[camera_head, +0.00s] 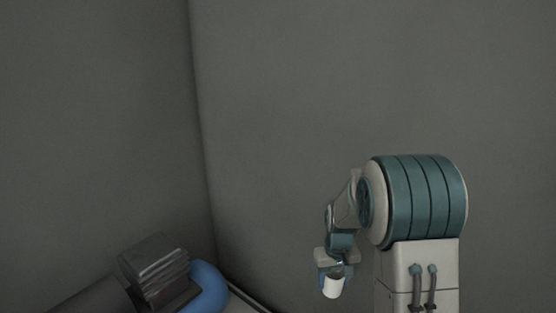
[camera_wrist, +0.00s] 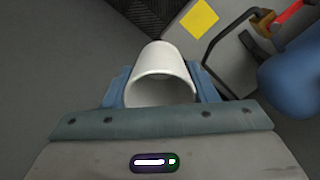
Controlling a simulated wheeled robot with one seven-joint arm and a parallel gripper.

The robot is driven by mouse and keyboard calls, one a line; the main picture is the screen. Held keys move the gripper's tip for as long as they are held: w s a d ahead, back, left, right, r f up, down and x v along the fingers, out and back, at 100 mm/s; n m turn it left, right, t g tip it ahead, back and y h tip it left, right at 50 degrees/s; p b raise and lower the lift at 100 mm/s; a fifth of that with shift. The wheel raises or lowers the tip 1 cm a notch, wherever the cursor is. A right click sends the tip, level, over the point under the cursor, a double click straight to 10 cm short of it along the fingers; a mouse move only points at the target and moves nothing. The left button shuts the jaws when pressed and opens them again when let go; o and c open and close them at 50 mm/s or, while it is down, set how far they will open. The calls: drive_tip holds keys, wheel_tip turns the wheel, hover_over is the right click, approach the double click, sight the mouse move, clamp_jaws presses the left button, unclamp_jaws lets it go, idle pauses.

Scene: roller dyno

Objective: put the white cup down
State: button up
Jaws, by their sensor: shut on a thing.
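The white cup (camera_wrist: 164,62) is between the two blue fingers of my gripper (camera_wrist: 160,88) in the wrist view. A finger presses on each side of it, and its round mouth faces the wrist camera. In the head view my gripper (camera_head: 333,270) hangs low at the right of centre, with the white cup (camera_head: 332,288) held at its lower end. The cup appears to be in the air. What lies straight beneath it cannot be told.
In the wrist view a grey surface with a yellow square (camera_wrist: 199,18), a dark bar, a red part (camera_wrist: 288,12) and a blue rounded object (camera_wrist: 292,75) lie beyond the cup. In the head view a blue rounded object (camera_head: 207,287) and a ribbed metal block (camera_head: 156,270) stand at lower left. Grey walls enclose the corner.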

drive_tip(key=shift+s+d+r+m, duration=0.1)
drive_tip(key=shift+s+r+m, duration=0.05)
drive_tip(key=shift+r+m, duration=0.4)
drive_tip(key=shift+s+r+m, duration=0.15)
drive_tip(key=shift+r+m, duration=0.2)
drive_tip(key=shift+r, duration=0.25)
wheel_tip(320, 180, up, 21)
drive_tip(key=s+p, duration=0.2)
drive_tip(key=p, duration=2.9)
drive_tip(key=shift+s+f, duration=0.15)
drive_tip(key=shift+f, duration=0.05)
